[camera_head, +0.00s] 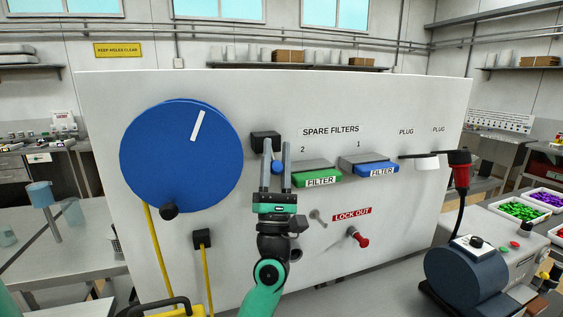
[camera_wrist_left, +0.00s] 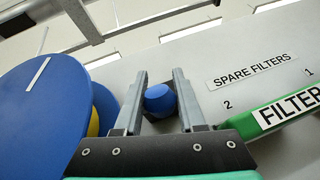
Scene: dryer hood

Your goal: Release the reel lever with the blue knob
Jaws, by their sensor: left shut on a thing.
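The reel lever's blue knob (camera_head: 277,168) sits in front of a black block (camera_head: 265,139) on the white panel, right of the big blue reel. My left gripper (camera_head: 277,146) reaches up to it with one finger on each side and is shut on the knob. In the left wrist view the knob (camera_wrist_left: 160,99) is between the fingers of the gripper (camera_wrist_left: 160,74); the lever behind it is mostly hidden. The blue reel (camera_head: 180,150) carries a white stripe and a black handle knob (camera_head: 169,211). My right gripper is in neither view.
A green filter (camera_head: 317,176) and a blue filter (camera_head: 378,168) stick out just right of my gripper. A red lock-out handle (camera_head: 359,238) is lower right. A yellow hose (camera_head: 158,250) hangs below the reel. A red plug (camera_head: 460,170) stands at the right.

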